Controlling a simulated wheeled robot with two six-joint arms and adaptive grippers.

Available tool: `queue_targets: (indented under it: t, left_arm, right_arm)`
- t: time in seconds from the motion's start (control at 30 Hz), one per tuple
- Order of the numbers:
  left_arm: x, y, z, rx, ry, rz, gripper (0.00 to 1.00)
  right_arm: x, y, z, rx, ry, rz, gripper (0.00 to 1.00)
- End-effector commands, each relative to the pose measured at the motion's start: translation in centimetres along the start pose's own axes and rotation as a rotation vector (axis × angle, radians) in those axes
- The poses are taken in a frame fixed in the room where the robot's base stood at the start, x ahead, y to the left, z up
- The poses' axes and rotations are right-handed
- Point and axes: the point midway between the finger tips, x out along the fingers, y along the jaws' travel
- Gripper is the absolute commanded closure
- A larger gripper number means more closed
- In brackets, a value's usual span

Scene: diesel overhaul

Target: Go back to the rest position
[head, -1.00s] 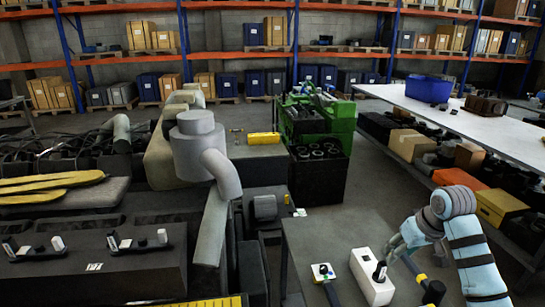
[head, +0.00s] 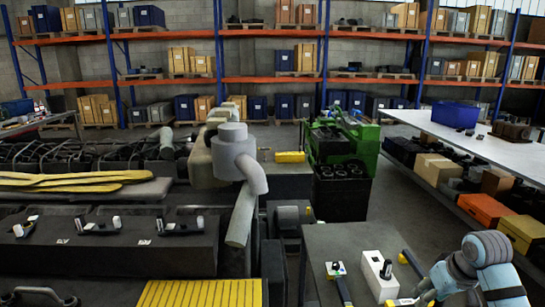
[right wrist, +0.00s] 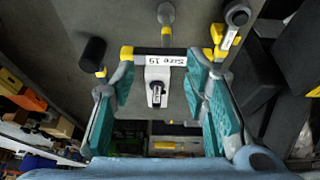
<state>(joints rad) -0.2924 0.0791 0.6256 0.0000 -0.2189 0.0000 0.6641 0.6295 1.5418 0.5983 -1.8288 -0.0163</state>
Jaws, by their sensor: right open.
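My right gripper (right wrist: 168,62) is open and empty over the grey bench top, with its teal fingers spread apart. In the right wrist view a white block with a dark knob and a label (right wrist: 158,75) shows between the fingers, apart from them. In the head view my right arm comes in at the lower right, and the gripper is partly cut by the lower edge. The white block (head: 371,272) stands on the grey bench (head: 350,238) to its left. My left gripper is not in view.
Yellow-and-black tools (head: 343,290) lie on the bench near the block. Engine parts and a grey vertical pipe (head: 233,152) fill the left. A green machine (head: 340,138) stands behind. A white table (head: 480,150) with a blue bin (head: 455,114) is at right. Open floor lies between.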

Motion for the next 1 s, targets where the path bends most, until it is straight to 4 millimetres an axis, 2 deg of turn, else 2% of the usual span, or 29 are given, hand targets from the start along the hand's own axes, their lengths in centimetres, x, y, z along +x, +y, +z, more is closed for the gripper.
queue_targets:
  t: [0.23, 0.37, 0.53, 0.7, 0.87, 1.0]
  left_arm:
    - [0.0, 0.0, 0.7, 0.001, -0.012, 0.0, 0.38]
    - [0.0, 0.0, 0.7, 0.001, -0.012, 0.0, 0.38]
    - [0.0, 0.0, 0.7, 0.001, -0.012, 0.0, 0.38]
    - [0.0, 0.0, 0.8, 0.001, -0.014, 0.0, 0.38]
    - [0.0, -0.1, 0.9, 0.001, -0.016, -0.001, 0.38]
    - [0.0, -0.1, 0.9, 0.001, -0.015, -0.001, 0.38]
  right_arm:
    - [3.1, -2.3, 3.2, -0.05, -0.023, 0.02, 0.58]
    - [5.0, -4.0, 5.7, -0.084, -0.035, 0.028, 0.58]
    - [7.7, -7.2, 10.7, -0.134, -0.051, 0.034, 0.58]
    - [9.2, -10.6, 16.5, -0.167, -0.059, 0.029, 0.58]
    - [9.1, -13.4, 22.3, -0.173, -0.06, 0.023, 0.58]
    - [7.8, -15.3, 27.2, -0.156, -0.06, 0.023, 0.58]
